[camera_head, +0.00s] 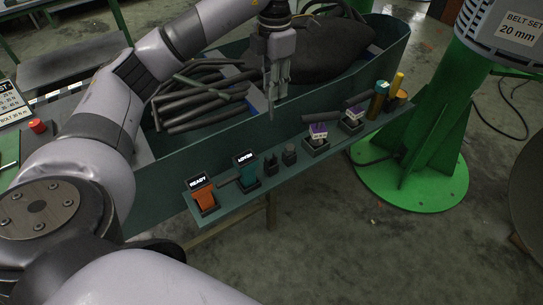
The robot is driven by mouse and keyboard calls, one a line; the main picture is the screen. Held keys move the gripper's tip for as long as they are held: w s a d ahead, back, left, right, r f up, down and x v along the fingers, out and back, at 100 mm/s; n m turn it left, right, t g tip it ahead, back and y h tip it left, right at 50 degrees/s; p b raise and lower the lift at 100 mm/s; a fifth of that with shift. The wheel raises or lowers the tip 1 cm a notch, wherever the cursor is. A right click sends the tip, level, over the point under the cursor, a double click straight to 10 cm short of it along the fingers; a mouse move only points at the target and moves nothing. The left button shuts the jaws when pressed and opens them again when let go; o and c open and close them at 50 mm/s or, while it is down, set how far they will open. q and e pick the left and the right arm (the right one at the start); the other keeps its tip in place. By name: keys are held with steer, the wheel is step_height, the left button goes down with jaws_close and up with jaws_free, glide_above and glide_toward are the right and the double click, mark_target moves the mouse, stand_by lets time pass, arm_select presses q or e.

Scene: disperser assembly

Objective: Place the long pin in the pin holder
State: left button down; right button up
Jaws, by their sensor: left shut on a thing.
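My left gripper (272,88) points straight down above the inner side of the green trough. It is shut on a thin dark piece (270,112), which looks like the long pin and hangs upright below the fingers. The view is too small to show the grip clearly. The trough's front ledge (230,202) carries a row of small parts, to the right of and below the pin. Two small dark pieces, a left one (270,164) and a right one (289,155), stand mid-ledge. I cannot tell which part is the pin holder. My right gripper is out of view.
Purple-topped blocks (318,132) and a teal cylinder (378,100) stand further right. Dark rods (200,97) lie in the trough. A green pedestal (420,140) stands right.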

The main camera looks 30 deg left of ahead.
mark_target(272, 119)
arm_select(q)
step_height(272, 119, down, 6)
steer(key=shift+s+r+b, duration=0.15)
steer(key=shift+r+b, duration=0.05)
steer(key=shift+b, duration=0.3)
step_height(272, 119, down, 14)
steer(key=p, duration=0.1)
steer(key=shift+p, duration=0.35)
steer(key=shift+f, duration=0.1)
steer(key=shift+f+b, duration=0.5)
steer(key=shift+f, duration=0.1)
steer(key=c, duration=1.3)
jaws_free()
steer(key=shift+r, duration=0.1)
